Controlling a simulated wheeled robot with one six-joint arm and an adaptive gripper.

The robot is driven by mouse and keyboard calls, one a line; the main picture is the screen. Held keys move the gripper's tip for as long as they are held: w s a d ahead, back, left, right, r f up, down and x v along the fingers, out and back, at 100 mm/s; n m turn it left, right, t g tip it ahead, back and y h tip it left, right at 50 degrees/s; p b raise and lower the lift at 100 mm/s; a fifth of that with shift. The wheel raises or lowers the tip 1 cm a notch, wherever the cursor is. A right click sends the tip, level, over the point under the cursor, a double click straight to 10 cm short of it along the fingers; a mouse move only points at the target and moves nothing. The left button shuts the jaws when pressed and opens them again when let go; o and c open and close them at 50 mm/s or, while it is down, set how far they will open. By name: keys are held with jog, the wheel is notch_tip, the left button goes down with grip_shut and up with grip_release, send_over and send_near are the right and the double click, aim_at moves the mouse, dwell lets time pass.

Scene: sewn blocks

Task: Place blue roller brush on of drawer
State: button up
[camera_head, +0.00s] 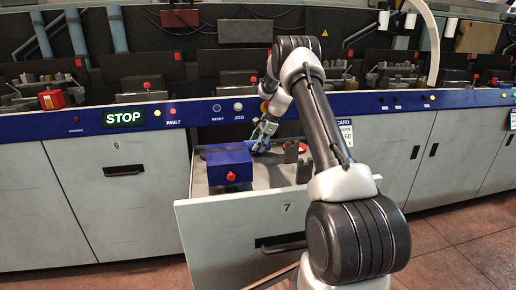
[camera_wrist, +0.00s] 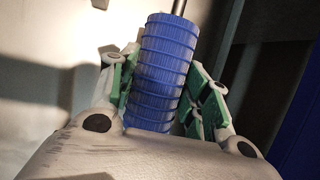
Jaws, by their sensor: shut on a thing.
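The blue roller brush (camera_wrist: 163,65) is a ribbed blue cylinder with a thin dark metal shaft at its far end. In the wrist view my gripper (camera_wrist: 158,85) has its green-padded fingers on both sides of the brush and is shut on it. The drawer (camera_head: 225,232), marked 7, is pulled open. In the head view my gripper (camera_head: 264,136) is low over the back part of the open drawer, right of a blue box. The brush is too small to make out clearly there. I cannot tell whether it touches the drawer floor.
The blue box (camera_head: 229,166) with a red knob stands in the drawer's left part. Dark upright blocks (camera_head: 291,152) stand in its right part. A blue-edged counter (camera_head: 190,112) with buttons and machines runs behind.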

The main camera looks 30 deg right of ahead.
jog(key=shift+f, duration=1)
jog(key=o, duration=1.1)
jog(key=shift+f, duration=0.1)
jog(key=shift+o, duration=0.2)
